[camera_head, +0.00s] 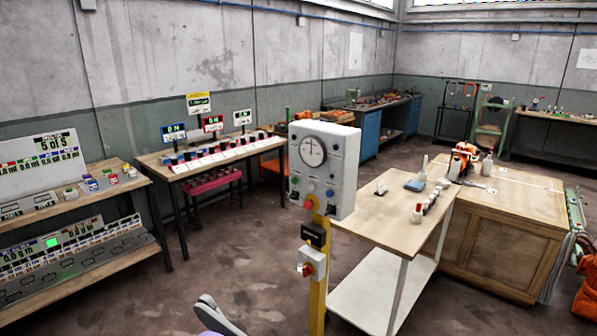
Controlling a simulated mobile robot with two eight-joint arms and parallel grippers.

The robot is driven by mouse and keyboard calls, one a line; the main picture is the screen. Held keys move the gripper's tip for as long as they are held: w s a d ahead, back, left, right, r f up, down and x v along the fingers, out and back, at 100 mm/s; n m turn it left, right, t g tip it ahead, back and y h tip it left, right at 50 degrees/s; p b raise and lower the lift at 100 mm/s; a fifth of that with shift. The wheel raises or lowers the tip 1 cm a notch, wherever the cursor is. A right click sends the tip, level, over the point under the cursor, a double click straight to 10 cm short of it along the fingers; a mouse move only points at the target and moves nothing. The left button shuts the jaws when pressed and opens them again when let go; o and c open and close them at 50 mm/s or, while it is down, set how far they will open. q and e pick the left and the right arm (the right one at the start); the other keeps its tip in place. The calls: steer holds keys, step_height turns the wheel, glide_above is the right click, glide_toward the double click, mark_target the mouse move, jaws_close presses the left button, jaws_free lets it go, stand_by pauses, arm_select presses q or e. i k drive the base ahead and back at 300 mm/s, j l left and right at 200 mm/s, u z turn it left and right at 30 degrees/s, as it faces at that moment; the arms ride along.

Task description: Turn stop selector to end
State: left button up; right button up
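A grey control box (343,172) with a round white dial (313,151) stands on a yellow post (319,240). Small knobs and lights sit below the dial, with a red button (309,203) at the bottom. A black box (315,235) is on the post, and under it a grey box (318,257) carries a red knob (307,269). I cannot tell which of these is the stop selector, and no label is readable. Part of a grey gripper, seemingly my left one (220,316), shows at the bottom edge, below and left of the post, touching nothing visible. My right gripper is not visible.
A wooden-topped table (372,215) with bottles and small items stands right of the post, beside a wooden cabinet (490,240). Benches with displays (215,160) and a shelf (75,210) stand at the left. The floor (150,295) left of the post is clear.

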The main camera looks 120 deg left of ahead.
mark_target(330, 210)
steer(key=u, duration=3.85)
